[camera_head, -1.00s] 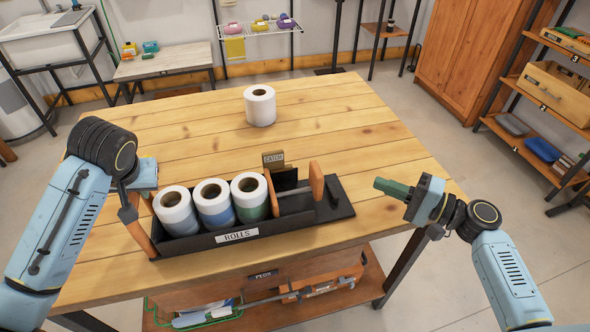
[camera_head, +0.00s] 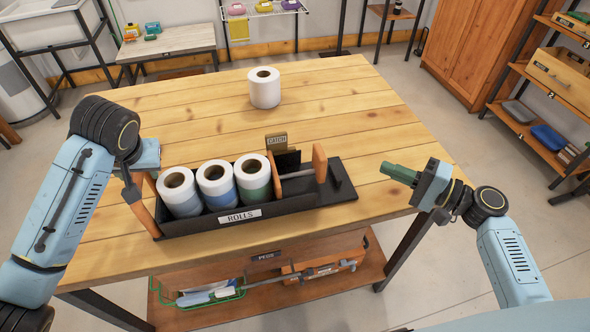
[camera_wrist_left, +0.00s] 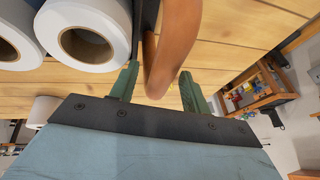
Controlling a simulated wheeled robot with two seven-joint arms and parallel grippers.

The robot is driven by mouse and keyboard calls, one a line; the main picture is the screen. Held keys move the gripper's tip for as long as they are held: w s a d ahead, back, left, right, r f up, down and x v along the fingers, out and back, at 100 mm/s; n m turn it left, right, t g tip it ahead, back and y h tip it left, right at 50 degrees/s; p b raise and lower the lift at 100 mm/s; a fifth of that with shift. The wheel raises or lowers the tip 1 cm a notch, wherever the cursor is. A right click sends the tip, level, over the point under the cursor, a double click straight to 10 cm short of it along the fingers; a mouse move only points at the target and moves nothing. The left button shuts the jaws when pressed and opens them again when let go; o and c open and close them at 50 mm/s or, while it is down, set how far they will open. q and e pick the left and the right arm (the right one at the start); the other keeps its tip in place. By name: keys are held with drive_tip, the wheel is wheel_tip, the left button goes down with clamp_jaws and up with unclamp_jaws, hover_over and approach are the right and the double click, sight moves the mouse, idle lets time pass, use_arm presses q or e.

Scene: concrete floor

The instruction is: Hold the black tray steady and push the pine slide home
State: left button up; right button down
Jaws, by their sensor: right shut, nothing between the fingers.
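The black tray (camera_head: 300,207), labelled ROLLS, stands near the table's front edge. Three paper rolls (camera_head: 217,182) stand in its left part. To their right are upright orange-brown wooden pieces (camera_head: 320,162) with a grey rod between them, and a tan block (camera_head: 277,143) marked CATCH; I cannot tell which is the pine slide. My left gripper (camera_head: 134,192) is at the tray's left wooden handle (camera_head: 148,208). In the left wrist view the handle (camera_wrist_left: 172,45) lies between the green fingers; whether they grip it is unclear. My right gripper (camera_head: 388,169) is shut and empty, right of the tray, apart from it.
A lone white roll (camera_head: 264,90) stands toward the back of the wooden table (camera_head: 200,115). The table is clear around that roll and behind the tray. A lower shelf (camera_head: 200,318) holds tools. Wall shelves (camera_head: 535,150) stand at the right.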

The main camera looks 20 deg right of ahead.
use_arm(q)
drive_tip(key=v, duration=0.7)
drive_tip(key=shift+r, duration=0.45)
drive_tip(key=shift+v, duration=2.1)
drive_tip(key=shift+s, duration=0.2)
